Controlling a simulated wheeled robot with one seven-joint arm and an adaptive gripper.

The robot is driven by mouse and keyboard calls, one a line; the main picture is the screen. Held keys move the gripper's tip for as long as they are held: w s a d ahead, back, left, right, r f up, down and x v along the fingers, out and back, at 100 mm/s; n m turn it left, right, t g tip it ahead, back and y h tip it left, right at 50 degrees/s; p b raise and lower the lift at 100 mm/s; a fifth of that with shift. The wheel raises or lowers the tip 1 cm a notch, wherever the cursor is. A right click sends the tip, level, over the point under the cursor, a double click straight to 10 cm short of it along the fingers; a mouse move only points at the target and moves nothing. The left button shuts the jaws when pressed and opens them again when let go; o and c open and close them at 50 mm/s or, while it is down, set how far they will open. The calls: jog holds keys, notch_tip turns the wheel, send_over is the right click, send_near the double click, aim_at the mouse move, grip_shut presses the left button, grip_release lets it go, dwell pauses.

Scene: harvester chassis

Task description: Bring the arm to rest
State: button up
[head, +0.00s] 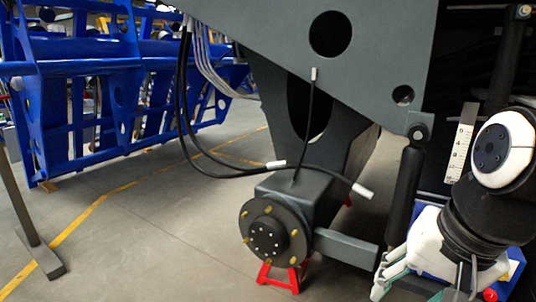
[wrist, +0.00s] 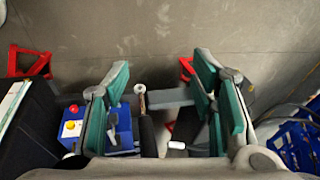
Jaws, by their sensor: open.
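My gripper (wrist: 161,72) shows in the wrist view with its two teal-padded fingers wide apart. No object is held between them; the floor and dark parts lie beyond and below the gap. In the head view my gripper (head: 432,285) is at the lower right, pointing down, partly cut off by the bottom edge. My arm (head: 490,190), white and black, is folded at the right edge above it. The gripper appears to the right of the grey chassis (head: 390,45) and apart from its hub.
The wheel hub (head: 268,238) stands over a red stand (head: 283,277). Black hoses (head: 235,172) with white ends hang before the chassis. A dark cylinder (head: 404,195) stands close left of my arm. A blue frame (head: 100,75) is at the back left. Floor at left is largely clear.

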jog(key=s+n+g, duration=0.3)
jog(key=s+n, duration=0.3)
jog(key=s, duration=0.8)
notch_tip(320, 180, up, 24)
jog(key=t+p, duration=0.3)
jog(key=p, duration=1.9)
jog(key=shift+s+f+t+h+p, duration=0.15)
jog(key=shift+f+t+h+p, duration=0.15)
jog(key=shift+t+h, duration=0.1)
